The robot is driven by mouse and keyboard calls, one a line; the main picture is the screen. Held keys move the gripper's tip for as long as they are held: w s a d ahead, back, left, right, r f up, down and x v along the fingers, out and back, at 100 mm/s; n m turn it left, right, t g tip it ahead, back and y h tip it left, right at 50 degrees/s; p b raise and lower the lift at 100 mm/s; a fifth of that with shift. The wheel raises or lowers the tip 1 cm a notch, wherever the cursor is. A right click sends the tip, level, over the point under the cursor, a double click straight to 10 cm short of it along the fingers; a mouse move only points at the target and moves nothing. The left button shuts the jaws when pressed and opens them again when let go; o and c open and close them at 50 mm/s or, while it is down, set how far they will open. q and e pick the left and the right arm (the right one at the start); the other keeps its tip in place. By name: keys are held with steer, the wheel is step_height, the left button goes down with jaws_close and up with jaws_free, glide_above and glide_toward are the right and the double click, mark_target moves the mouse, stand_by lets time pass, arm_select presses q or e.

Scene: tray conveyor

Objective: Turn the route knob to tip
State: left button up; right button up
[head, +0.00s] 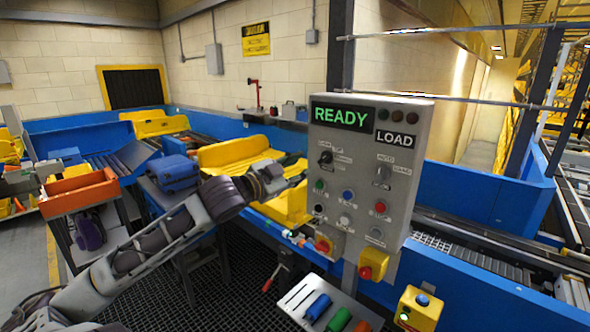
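The grey control panel (352,240) stands upright right of centre. A black knob (325,158) sits at its upper left, with small labels around it that are too small to read surely; it appears to be the route knob. A second, grey knob (382,176) is at the right, under AUTO and HAND labels. The display (342,116) reads READY and a sign (397,139) reads LOAD. My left gripper (298,181) is at the panel's left edge, below and left of the black knob, seemingly apart from it. Its finger gap is not clear. My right gripper is out of view.
Buttons, including a red one (381,207), fill the panel below the knobs. A yellow-based red button (373,264) juts out low on it. Yellow trays (235,152) lie on the conveyor behind my arm. An orange bin (78,194) and blue suitcase (172,171) are at left.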

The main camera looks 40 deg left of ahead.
arm_select(q)
steer(key=shift+s, duration=0.35)
stand_by(0.6)
